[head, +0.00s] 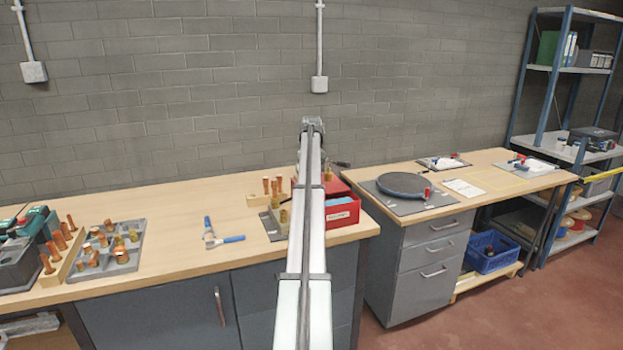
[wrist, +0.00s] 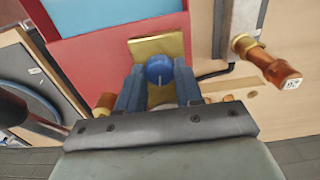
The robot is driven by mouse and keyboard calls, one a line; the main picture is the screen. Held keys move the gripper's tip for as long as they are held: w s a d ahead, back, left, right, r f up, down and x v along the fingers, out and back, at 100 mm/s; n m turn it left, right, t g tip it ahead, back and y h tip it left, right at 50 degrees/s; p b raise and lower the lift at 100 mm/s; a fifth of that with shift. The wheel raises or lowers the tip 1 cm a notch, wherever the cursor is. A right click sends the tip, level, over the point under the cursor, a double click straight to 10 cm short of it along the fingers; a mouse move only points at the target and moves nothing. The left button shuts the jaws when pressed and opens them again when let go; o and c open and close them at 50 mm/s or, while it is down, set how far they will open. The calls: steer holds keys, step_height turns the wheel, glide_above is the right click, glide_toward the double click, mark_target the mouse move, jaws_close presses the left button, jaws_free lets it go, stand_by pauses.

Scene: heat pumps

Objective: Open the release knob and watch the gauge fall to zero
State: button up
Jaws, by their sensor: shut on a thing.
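In the wrist view a round blue knob (wrist: 159,68) sits in front of a square brass-coloured plate (wrist: 150,46). It appears to be the release knob. My gripper (wrist: 159,80) has one finger on each side of it and is shut on it. The part below the knob is partly hidden between the fingers. In the head view my arm covers the gripper and the knob. I cannot make out a gauge face in either view.
A red box (head: 342,208) stands beside my arm on the left bench (head: 160,205); its red wall (wrist: 105,50) is close to the fingers in the wrist view. A copper fitting (wrist: 268,62) is to the right. Blue-handled tools (head: 224,240) lie on the bench, with clear wood around them.

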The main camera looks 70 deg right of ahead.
steer(key=shift+n, duration=0.6)
steer(key=o, duration=0.8)
steer(key=shift+c, duration=0.2)
steer(key=shift+r, duration=0.15)
step_height(320, 180, up, 14)
steer(key=shift+f, duration=0.2)
